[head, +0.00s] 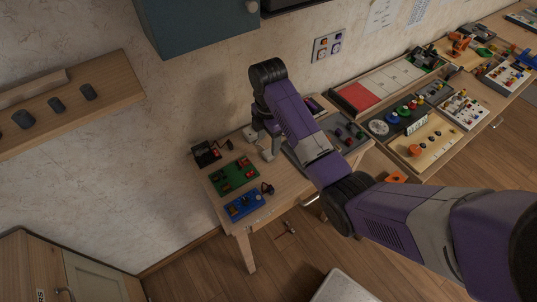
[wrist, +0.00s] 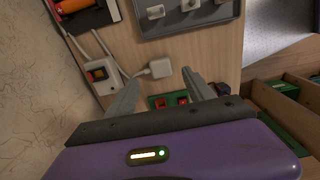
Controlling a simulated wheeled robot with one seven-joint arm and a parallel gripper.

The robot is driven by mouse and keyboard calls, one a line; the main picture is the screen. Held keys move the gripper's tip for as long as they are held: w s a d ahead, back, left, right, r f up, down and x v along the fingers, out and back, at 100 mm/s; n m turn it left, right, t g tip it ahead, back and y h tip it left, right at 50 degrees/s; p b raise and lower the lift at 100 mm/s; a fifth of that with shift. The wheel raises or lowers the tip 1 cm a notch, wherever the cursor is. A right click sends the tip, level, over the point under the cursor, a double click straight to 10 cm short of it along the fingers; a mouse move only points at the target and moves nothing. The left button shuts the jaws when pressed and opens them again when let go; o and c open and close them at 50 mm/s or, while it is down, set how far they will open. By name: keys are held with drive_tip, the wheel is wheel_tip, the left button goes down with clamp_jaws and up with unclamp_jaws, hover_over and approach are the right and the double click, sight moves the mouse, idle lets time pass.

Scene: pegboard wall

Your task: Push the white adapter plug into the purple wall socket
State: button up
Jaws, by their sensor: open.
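The white adapter plug (wrist: 158,68) lies on the wooden table in the wrist view, its cord running left to a small white box. My gripper (wrist: 161,76) is open, its two fingers apart on either side of the plug's near side, with nothing held. In the head view my gripper (head: 268,147) points down over the small table, and I cannot make out the plug there. A wall panel (head: 328,45) with several small coloured sockets is up on the wall to the right; which is the purple one is too small to tell surely.
The white switch box (wrist: 102,76) stands left of the plug. A grey tray (wrist: 225,23) lies beyond it. A green board (head: 234,176) and a blue board (head: 244,204) lie on the table's near left. A teal cabinet (head: 197,25) hangs on the wall above.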

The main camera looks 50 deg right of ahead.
sight(269, 153)
drive_tip(key=shift+s+f+p, duration=0.1)
drive_tip(key=shift+f+p, duration=0.5)
drive_tip(key=shift+f, duration=2)
clamp_jaws()
